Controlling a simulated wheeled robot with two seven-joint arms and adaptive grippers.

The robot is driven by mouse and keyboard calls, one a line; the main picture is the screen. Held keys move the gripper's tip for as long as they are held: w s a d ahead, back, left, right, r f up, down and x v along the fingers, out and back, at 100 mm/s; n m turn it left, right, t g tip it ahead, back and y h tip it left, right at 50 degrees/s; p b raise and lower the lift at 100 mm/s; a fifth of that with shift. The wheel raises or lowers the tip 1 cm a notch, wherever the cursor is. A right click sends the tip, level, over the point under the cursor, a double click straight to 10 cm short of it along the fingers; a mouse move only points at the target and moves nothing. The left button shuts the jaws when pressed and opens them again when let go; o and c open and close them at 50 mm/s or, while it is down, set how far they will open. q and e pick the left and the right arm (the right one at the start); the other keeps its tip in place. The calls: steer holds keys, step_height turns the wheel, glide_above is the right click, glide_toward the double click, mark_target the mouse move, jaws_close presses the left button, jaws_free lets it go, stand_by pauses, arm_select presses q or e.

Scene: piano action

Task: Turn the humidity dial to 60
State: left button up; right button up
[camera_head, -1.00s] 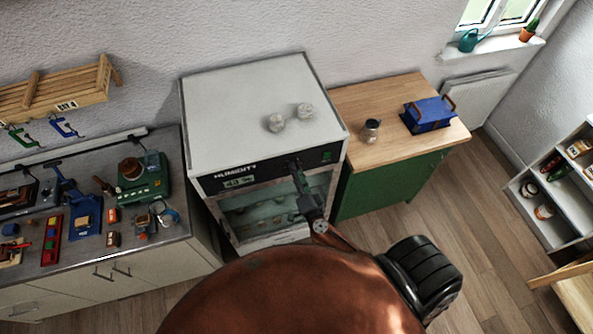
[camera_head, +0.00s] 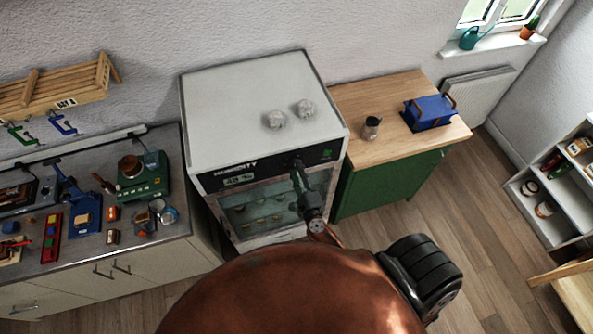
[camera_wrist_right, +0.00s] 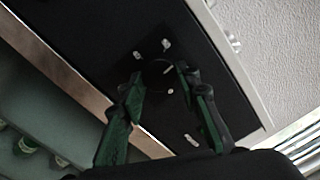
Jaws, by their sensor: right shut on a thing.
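The white cabinet (camera_head: 250,105) has a black front panel (camera_head: 212,184) marked HUMIDITY, with a small lit display (camera_head: 239,179) whose digits are too small to read surely. My right gripper (camera_head: 298,168) is at the right part of this panel and hides the dial in the head view. In the right wrist view, the round black humidity dial (camera_wrist_right: 155,74) sits between the fingertips of my right gripper (camera_wrist_right: 160,80), which is shut on it. Pale marks surround the dial, too blurred to read. My left gripper is not in view.
Below the panel is a glass door (camera_head: 262,212) with objects behind it. A cluttered workbench (camera_head: 190,215) stands left; a green cupboard (camera_head: 385,185) with a wooden top stands right.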

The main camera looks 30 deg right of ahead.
steer(key=m, duration=0.3)
steer(key=shift+f+m, duration=0.1)
steer(key=shift+m, duration=0.3)
steer(key=shift+a+m+b, duration=0.1)
steer(key=shift+m+b, duration=0.25)
steer(key=shift+m, duration=1.45)
steer(key=o, duration=1.2)
steer(key=shift+c, duration=0.2)
steer(key=v, duration=1.2)
steer(key=shift+a, duration=0.2)
